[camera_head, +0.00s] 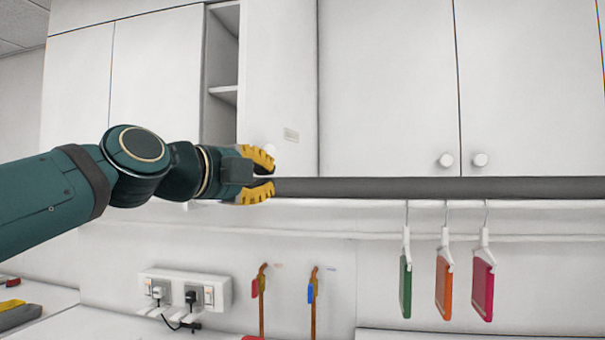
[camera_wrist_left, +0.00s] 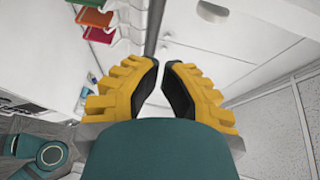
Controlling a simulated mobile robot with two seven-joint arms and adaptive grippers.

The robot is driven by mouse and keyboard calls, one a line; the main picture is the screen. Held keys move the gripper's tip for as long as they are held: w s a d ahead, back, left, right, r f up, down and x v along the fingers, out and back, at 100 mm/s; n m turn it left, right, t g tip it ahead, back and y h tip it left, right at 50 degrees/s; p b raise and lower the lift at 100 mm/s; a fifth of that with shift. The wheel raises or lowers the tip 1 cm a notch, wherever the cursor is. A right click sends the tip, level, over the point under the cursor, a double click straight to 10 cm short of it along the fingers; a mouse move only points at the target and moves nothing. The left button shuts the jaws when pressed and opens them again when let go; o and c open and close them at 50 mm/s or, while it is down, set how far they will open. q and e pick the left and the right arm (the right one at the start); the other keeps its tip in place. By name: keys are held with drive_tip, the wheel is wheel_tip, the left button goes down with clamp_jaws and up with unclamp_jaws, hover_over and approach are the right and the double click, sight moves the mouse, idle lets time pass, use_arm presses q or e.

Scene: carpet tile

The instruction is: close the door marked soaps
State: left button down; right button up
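A white cupboard door (camera_head: 280,60) with a small label (camera_head: 291,135) stands partly open in the head view. The label is too small to read. Shelves (camera_head: 222,95) show in the gap to its left. A pale knob (camera_head: 268,149) on this door is partly hidden behind my left gripper (camera_head: 270,176). That gripper is at the door's lower edge, with its yellow fingers apart and nothing between them. I cannot tell whether it touches the door. The left wrist view also shows the open fingers (camera_wrist_left: 164,78). My right gripper is not in view.
Closed white doors (camera_head: 390,80) with two knobs are at the right, and more doors (camera_head: 150,80) at the left. Below, green, orange and red items (camera_head: 443,287) hang from a rail (camera_head: 330,236). A socket box (camera_head: 185,290) is on the wall.

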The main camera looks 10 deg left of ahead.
use_arm(q)
drive_tip(key=w+r+m+p, duration=0.1)
drive_tip(key=w+r+p, duration=0.2)
drive_tip(key=w, duration=0.4)
drive_tip(key=shift+w+d+h+p, duration=0.3)
drive_tip(key=shift+d+p, duration=0.15)
drive_tip(key=shift+p, duration=0.3)
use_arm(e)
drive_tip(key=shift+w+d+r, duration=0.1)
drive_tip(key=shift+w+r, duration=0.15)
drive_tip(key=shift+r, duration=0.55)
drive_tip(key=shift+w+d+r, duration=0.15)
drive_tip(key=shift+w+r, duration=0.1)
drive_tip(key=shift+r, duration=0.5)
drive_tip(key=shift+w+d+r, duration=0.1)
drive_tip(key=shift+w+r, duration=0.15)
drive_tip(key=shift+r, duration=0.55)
use_arm(q)
drive_tip(key=shift+a+f, duration=0.1)
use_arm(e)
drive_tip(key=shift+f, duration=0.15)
